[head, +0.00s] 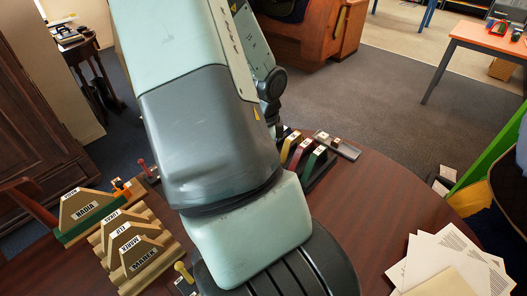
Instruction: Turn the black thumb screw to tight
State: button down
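I cannot make out the black thumb screw; my arm covers the middle of the table and may hide it. My gripper does not show either, so its state and what it touches are hidden. Wooden saddle-shaped blocks with name labels stand at the left: one on a green base (88,212) and several on a pale wooden rack (137,250). A small orange piece (121,187) sits by the green-based block. A red-knobbed part (143,165) and a yellow-knobbed part (182,268) show beside my arm.
Yellow, red and green blocks (312,160) stand right of my arm on the brown table (365,205). A grey tray (345,150) with small pieces lies beside them. Loose papers (455,262) cover the right front. The table between the blocks and papers is clear.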

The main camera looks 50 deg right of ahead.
dwell(0.4)
jog(key=c, duration=0.9)
grip_release()
notch_tip(320, 180, up, 11)
jog(key=w+a+r+n+t+y, duration=0.25)
jog(key=a+r+n, duration=0.45)
jog(key=a, duration=0.4)
jog(key=s+a+r+n+t+h, duration=0.1)
jog(key=s+a+r+n, duration=0.3)
jog(key=a+n, duration=0.4)
jog(key=s+a+r+n+t+h, duration=0.1)
jog(key=s+a+r+n+t, duration=0.1)
jog(key=s+a+r+n, duration=0.2)
jog(key=a+r+n, duration=0.3)
jog(key=a+n, duration=0.1)
jog(key=n, duration=0.4)
jog(key=shift+a, duration=0.3)
